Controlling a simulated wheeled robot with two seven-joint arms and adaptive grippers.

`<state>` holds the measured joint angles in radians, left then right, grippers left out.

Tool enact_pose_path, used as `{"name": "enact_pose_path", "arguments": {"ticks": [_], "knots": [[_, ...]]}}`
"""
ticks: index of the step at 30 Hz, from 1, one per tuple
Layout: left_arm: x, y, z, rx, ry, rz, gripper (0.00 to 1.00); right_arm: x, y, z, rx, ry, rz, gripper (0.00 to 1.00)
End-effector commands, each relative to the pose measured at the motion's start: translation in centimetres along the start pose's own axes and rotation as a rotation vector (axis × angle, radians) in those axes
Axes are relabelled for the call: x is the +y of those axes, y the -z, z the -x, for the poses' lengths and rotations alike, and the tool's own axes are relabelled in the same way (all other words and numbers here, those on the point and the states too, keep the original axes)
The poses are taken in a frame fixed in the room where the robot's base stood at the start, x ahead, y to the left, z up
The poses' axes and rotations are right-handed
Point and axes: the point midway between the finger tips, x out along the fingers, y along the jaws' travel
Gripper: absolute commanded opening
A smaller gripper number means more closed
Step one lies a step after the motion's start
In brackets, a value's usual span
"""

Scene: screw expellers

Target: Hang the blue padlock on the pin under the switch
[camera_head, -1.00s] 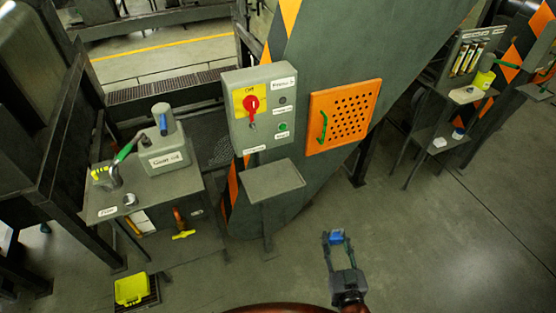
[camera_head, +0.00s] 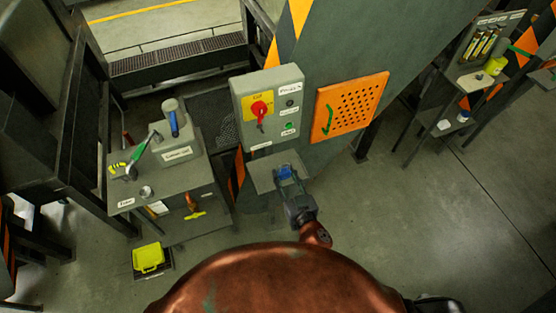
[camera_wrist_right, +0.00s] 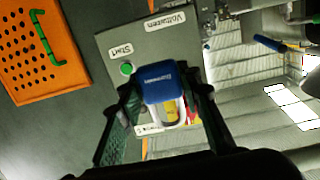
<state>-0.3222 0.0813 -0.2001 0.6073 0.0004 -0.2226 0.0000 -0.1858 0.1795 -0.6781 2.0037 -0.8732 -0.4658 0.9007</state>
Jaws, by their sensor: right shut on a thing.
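The blue padlock (camera_head: 285,172) is between the fingertips of my right gripper (camera_head: 288,178), above the small grey shelf in front of the switch box. In the right wrist view the padlock's blue body (camera_wrist_right: 165,82) is between the fingers, with its pale shackle (camera_wrist_right: 183,112) extending toward the box. My right gripper is shut on the padlock. The red switch (camera_head: 259,108) is on a yellow plate on the grey box (camera_head: 270,85); in the wrist view the padlock mostly hides it. The pin under the switch is too small to make out clearly. My left gripper is not in view.
The small grey shelf (camera_head: 262,180) juts out below the box. An orange perforated panel (camera_head: 350,105) with a green handle is right of the box. A grey side table (camera_head: 150,190) with a can and tools stands at the left.

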Motion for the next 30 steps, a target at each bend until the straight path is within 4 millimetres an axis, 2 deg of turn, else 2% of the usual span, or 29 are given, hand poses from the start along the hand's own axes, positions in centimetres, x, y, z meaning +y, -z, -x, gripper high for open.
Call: {"name": "enact_pose_path", "arguments": {"ticks": [1, 3, 6, 9, 14, 22, 30], "knots": [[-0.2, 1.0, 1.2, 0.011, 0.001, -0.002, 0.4, -0.7, 1.2, -0.4, 0.0, 0.014, 0.005, 0.11], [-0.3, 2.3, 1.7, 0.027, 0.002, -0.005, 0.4, -1.3, 1.6, -0.9, -0.002, 0.025, 0.01, 0.11], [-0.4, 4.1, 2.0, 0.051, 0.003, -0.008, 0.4, -1.8, 1.8, -1.2, -0.003, 0.035, 0.013, 0.11], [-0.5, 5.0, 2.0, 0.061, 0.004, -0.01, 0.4, -1.9, 1.7, -1.6, -0.004, 0.038, 0.015, 0.11], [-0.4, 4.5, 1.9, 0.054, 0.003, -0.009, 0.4, -1.9, 1.8, -2.7, -0.003, 0.038, 0.015, 0.11], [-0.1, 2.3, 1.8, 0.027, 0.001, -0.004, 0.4, -2.0, 2.1, -5.2, -0.002, 0.038, 0.015, 0.11], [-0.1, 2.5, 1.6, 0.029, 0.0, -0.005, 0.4, -2.0, 2.4, -7.8, -0.003, 0.037, 0.016, 0.11]]}}
